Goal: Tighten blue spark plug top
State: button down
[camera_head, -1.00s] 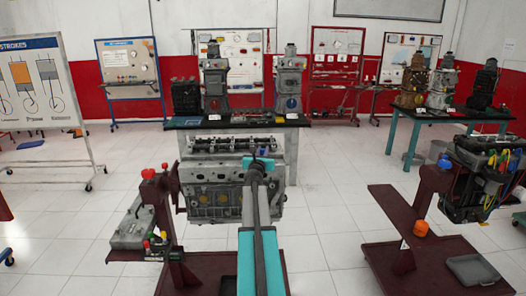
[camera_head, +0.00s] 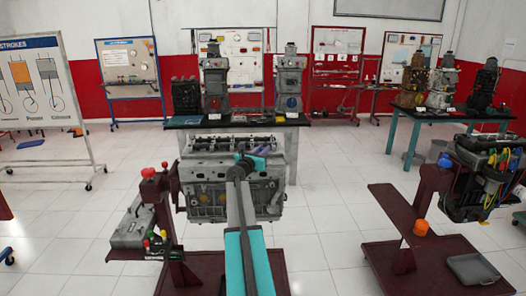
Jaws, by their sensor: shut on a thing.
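The grey engine block (camera_head: 205,190) stands on a dark red stand in the middle of the view. A small blue piece, which looks like the blue spark plug top (camera_head: 263,150), shows at the right part of the engine's top. My gripper (camera_head: 256,157) is at the end of my grey and teal arm, at the engine's top right, and is shut on the blue top. The fingers are small and mostly hidden behind the wrist. I cannot tell how deep the plug sits.
A table (camera_head: 190,123) with engine models stands behind the engine. A tray with a grey part (camera_head: 133,228) and red, green and yellow knobs is at the left. Another engine (camera_head: 480,180) with coloured leads stands at the right. Open tiled floor lies between the stands.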

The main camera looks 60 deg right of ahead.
jog(key=c, duration=1.6)
grip_release()
jog(key=shift+a, duration=0.15)
jog(key=shift+s+a+b, duration=0.35)
jog(key=shift+a+b, duration=0.4)
jog(key=shift+a, duration=1.5)
jog(key=shift+s+a+b, duration=0.3)
jog(key=shift+a+b, duration=0.45)
jog(key=shift+a, duration=1.5)
jog(key=shift+s+a+b, duration=0.35)
jog(key=shift+a+b, duration=0.4)
jog(key=shift+a, duration=1.5)
